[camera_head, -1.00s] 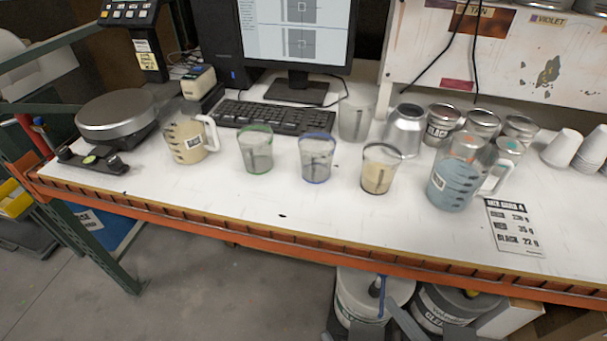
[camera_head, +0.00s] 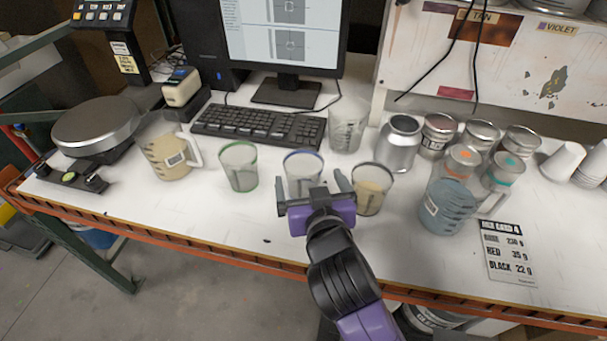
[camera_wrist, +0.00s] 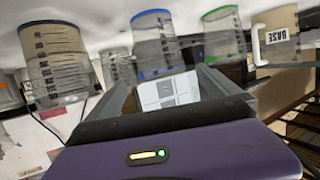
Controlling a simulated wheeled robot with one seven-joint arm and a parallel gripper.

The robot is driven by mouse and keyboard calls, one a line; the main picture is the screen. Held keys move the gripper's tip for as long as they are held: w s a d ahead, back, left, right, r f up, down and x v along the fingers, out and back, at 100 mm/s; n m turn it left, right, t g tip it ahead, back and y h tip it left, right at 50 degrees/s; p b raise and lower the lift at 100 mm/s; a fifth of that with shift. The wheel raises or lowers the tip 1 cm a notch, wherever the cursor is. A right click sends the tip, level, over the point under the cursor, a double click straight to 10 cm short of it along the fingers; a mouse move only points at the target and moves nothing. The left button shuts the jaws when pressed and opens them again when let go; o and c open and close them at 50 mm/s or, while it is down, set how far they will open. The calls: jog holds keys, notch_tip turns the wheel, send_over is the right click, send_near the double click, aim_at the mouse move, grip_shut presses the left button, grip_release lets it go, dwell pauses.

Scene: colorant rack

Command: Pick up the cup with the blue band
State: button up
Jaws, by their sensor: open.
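The clear cup with the blue band (camera_head: 302,166) stands upright on the white bench, in a row between the green-banded cup (camera_head: 239,166) and a black-banded cup with tan contents (camera_head: 371,188). My gripper (camera_head: 311,184) is open and empty, on the near side of the blue-banded cup, and hides its lower part in the head view. In the wrist view, the blue-banded cup (camera_wrist: 154,42) appears beyond the open fingers (camera_wrist: 165,80), with the black-banded cup (camera_wrist: 60,60) to its left and the green-banded cup (camera_wrist: 223,35) to its right.
A tan-filled pitcher (camera_head: 168,158) stands left of the cups and a blue-grey-filled pitcher (camera_head: 449,205) stands right. A keyboard (camera_head: 258,122), an empty clear cup (camera_head: 347,125) and metal cans (camera_head: 398,146) are behind. A printed card (camera_head: 507,252) lies at right. The bench front strip is mostly clear.

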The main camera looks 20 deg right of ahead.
aim_at(301, 161)
jog(key=x, duration=0.2)
jog(key=p+x, duration=0.1)
jog(key=x, duration=0.2)
jog(key=f+x, duration=0.1)
jog(key=x, duration=0.1)
jog(key=shift+w+a+p, duration=0.1)
jog(key=shift+p, duration=0.2)
jog(key=c, duration=1.3)
